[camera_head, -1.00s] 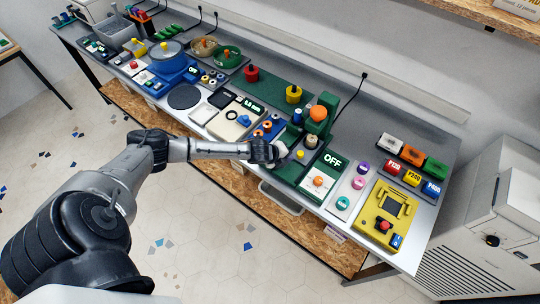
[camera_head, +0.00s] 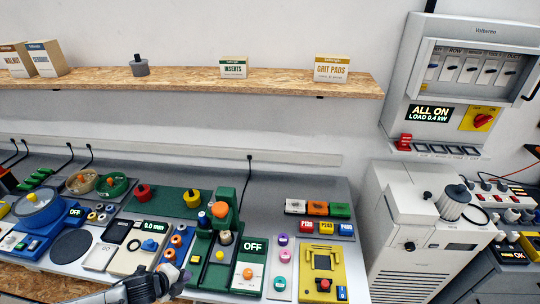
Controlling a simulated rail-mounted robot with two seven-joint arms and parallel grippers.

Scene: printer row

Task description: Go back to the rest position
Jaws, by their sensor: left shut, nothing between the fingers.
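My left gripper (camera_head: 172,280) shows at the bottom of the head view, low and left of centre. It is shut and empty, at the front edge of the bench, in front of the green machine (camera_head: 207,258) whose display reads OFF. Only the end of the left arm is in the picture. My right gripper is not in view.
The metal bench (camera_head: 330,190) is crowded with devices, including a yellow tester (camera_head: 322,285) and coloured blocks (camera_head: 317,209). A wooden shelf (camera_head: 190,83) with boxes hangs above. A white cabinet (camera_head: 425,225) stands at right below a wall panel (camera_head: 465,75).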

